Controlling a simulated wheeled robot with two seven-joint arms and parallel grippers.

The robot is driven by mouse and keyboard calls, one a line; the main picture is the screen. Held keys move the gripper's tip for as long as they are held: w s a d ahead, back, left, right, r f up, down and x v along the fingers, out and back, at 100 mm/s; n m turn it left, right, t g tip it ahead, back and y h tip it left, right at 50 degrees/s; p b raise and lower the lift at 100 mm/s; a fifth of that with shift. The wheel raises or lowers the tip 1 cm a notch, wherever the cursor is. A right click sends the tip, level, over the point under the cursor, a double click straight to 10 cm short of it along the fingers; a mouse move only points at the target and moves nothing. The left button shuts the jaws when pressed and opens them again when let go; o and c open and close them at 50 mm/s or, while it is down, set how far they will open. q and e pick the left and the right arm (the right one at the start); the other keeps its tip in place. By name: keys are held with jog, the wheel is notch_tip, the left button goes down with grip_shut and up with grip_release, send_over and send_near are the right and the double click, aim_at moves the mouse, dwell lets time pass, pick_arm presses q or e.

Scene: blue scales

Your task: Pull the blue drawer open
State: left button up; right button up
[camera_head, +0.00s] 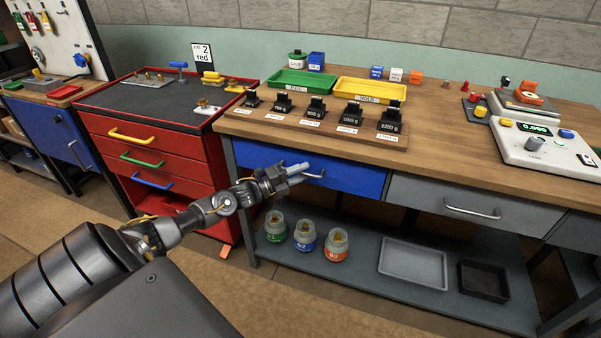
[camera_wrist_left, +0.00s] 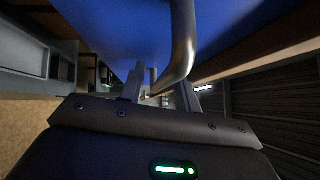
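The blue drawer (camera_head: 355,180) is under the left end of the wooden workbench, and its front looks flush with the bench frame. Its curved metal handle (camera_head: 316,175) is partly hidden by my left gripper (camera_head: 299,173). In the left wrist view the handle (camera_wrist_left: 183,45) runs down toward the space between the fingers of my left gripper (camera_wrist_left: 163,88), with the blue drawer front (camera_wrist_left: 110,25) behind it. The fingers look apart, with the handle between or just in front of them; I cannot tell contact. My right gripper is not in view.
A grey drawer (camera_head: 450,200) is right of the blue one. A red cabinet (camera_head: 190,165) stands to the left. Below, a shelf (camera_head: 345,275) holds jars and trays. The benchtop carries weights, yellow and green trays and a scale (camera_head: 540,145).

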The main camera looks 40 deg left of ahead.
pick_arm(q)
jog(key=shift+c, duration=0.3)
grip_shut()
jog(key=shift+d, duration=0.1)
